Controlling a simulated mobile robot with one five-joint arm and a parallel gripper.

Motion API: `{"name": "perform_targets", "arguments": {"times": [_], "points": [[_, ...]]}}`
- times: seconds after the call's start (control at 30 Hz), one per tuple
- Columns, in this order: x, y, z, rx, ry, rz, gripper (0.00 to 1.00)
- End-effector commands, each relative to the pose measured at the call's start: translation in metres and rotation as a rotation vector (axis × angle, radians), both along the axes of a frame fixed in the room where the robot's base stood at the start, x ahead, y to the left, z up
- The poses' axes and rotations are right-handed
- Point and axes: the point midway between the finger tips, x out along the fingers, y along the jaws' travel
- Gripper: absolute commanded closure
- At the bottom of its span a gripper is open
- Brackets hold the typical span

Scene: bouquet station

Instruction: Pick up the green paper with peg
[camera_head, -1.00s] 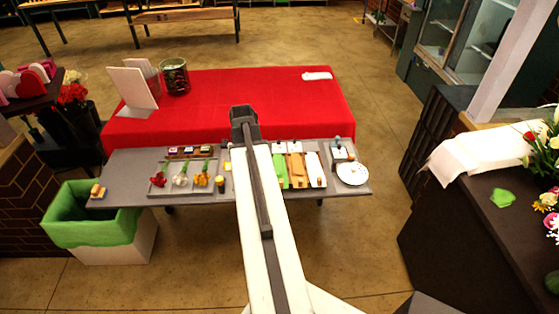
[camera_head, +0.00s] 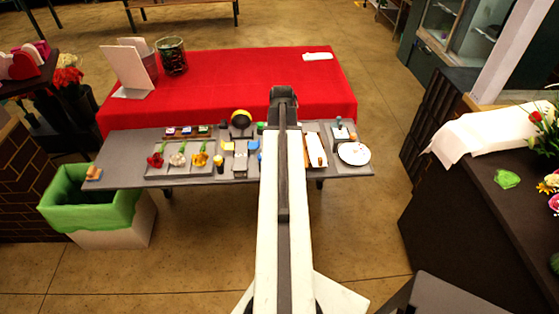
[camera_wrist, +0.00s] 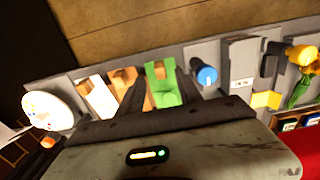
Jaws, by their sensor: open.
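The green paper (camera_wrist: 163,92) with a wooden peg (camera_wrist: 158,70) at its far end lies on the grey table in the wrist view. My gripper (camera_wrist: 159,80) is open and empty, its dark fingers on either side of the green paper in that view. I cannot tell how high above the paper they are. In the head view my gripper (camera_head: 283,94) is at the end of the arm over the table, and the arm hides the green paper.
Brown paper (camera_wrist: 122,76) and white paper (camera_wrist: 96,94) lie beside the green one, then a plate (camera_wrist: 47,110). A blue-topped item (camera_wrist: 206,76) stands close on the other side. Flowers (camera_head: 178,159) and a green-lined bin (camera_head: 90,214) are at the left.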

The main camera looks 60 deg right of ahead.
Motion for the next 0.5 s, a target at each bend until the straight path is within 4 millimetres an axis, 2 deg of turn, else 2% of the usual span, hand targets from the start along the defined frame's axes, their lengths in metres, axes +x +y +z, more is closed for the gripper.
{"name": "perform_targets", "arguments": {"times": [0.03, 0.2, 0.47, 0.5], "points": [[0.001, -0.001, -0.015, 0.0, 0.0, 0.0, 0.58], [0.002, -0.003, -0.043, 0.0, 0.0, 0.001, 0.58], [0.002, -0.002, -0.042, 0.0, 0.0, 0.001, 0.58], [0.002, -0.002, -0.042, 0.0, 0.0, 0.001, 0.64]]}}
